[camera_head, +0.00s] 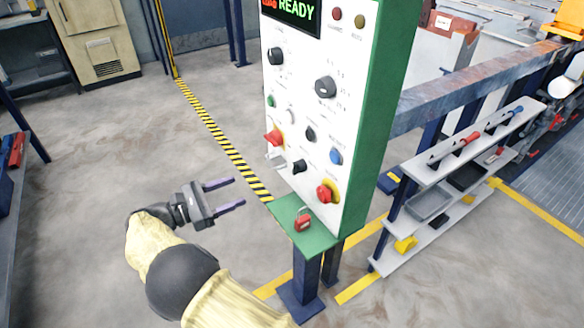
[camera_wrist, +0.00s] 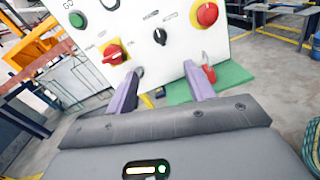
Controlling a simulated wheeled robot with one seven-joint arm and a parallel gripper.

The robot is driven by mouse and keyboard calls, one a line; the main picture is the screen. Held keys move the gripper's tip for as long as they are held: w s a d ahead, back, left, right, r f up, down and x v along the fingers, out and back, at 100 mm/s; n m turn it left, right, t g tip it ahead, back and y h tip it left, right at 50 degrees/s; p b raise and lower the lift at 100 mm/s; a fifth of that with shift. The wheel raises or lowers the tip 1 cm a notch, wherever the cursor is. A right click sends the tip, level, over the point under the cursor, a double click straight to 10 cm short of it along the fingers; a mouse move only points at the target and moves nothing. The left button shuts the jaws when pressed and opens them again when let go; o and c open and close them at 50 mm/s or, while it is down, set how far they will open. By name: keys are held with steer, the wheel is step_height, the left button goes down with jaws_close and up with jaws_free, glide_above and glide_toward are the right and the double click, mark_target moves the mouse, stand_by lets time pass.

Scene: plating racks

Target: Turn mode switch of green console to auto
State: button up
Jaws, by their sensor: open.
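The green console (camera_head: 375,110) stands upright with a white front panel full of controls. In the wrist view a black switch (camera_wrist: 160,36) shows beyond the fingers.
A red mushroom button (camera_head: 324,193) and a blue button (camera_head: 336,156) are on the lower right of the panel. A red padlock (camera_head: 303,222) is at the green ledge (camera_head: 290,212). A tool shelf (camera_head: 445,160) stands to the right. The floor left of the console is clear.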

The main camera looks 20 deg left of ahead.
mark_target(298, 167)
steer(key=p+x, duration=0.1)
steer(key=x, duration=1.6)
steer(key=shift+w, duration=0.25)
steer(key=shift+d+f, duration=0.1)
steer(key=shift+d, duration=0.05)
steer(key=c, duration=1)
